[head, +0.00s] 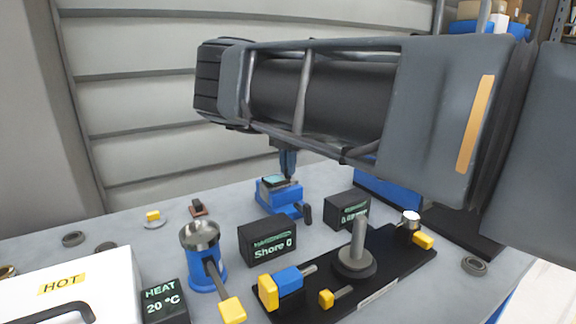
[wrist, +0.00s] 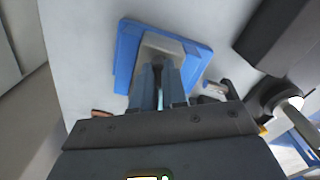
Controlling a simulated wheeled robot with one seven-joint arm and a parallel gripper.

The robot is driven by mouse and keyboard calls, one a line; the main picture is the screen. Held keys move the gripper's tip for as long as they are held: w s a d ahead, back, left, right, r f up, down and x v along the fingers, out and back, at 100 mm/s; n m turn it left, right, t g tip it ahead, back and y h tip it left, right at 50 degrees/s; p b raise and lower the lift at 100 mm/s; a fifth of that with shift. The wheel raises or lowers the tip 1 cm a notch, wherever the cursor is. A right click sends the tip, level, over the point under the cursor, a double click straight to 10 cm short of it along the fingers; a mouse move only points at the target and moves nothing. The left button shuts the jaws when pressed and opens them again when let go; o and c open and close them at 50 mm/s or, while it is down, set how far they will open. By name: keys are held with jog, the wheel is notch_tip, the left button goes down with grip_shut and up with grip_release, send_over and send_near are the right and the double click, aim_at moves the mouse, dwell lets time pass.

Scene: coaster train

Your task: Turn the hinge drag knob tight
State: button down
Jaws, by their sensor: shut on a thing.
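My gripper (head: 287,170) points down over the blue fixture (head: 283,196), its fingertips at the pale piece on the fixture's top. In the wrist view the two fingers of my gripper (wrist: 159,85) are close together over the grey block on the blue fixture (wrist: 127,55). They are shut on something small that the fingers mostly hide. I cannot tell whether it is the hinge drag knob. A dark handle (head: 304,214) sticks out at the fixture's right front; no knob is clearly marked as the hinge drag knob.
A black plate (head: 385,285) with a grey post (head: 358,240) and yellow-ended parts lies in front. A blue cylinder with a silver top (head: 201,245), a Shore display (head: 267,240), a heat display (head: 165,303) and a white HOT box (head: 90,285) stand left. My arm fills the upper right.

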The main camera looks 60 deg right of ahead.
dwell(0.4)
jog(key=c, duration=1.2)
grip_release()
jog(key=shift+o, duration=0.2)
notch_tip(320, 180, up, 8)
jog(key=shift+f+b, duration=0.1)
jog(key=shift+b, duration=0.3)
